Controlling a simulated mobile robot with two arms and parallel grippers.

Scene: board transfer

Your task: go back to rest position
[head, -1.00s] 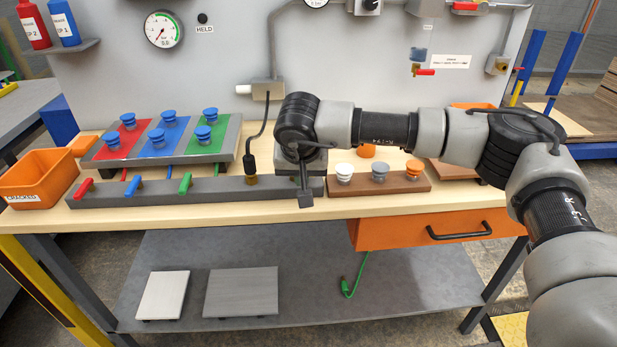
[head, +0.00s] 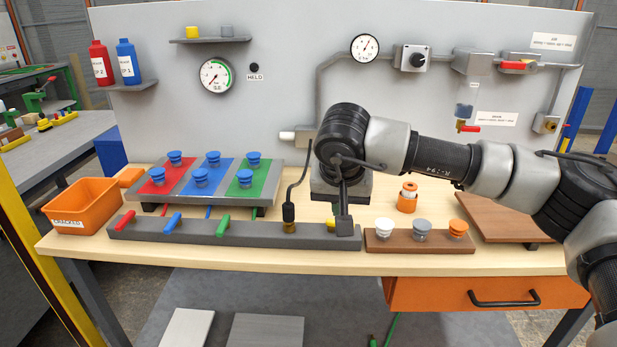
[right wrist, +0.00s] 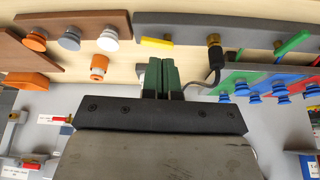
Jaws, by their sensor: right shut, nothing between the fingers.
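My right gripper (head: 344,226) hangs over the right end of the dark grey manifold bar (head: 190,229) in the head view. Its green fingertips (right wrist: 162,63) are together and empty in the right wrist view. A yellow valve handle (right wrist: 157,42) lies just beyond the fingertips in that view, and I see a gap between them. Part of this handle (head: 331,223) shows beside the gripper in the head view. My left gripper is in neither view.
A black hose (head: 289,211) rises from the bar close to the gripper. A brown block with three knobs (head: 420,241) and an orange-white cylinder (head: 407,197) stand to its right. The board rack (head: 262,198) and orange bin (head: 82,204) are left. A grey panel (head: 300,80) stands behind.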

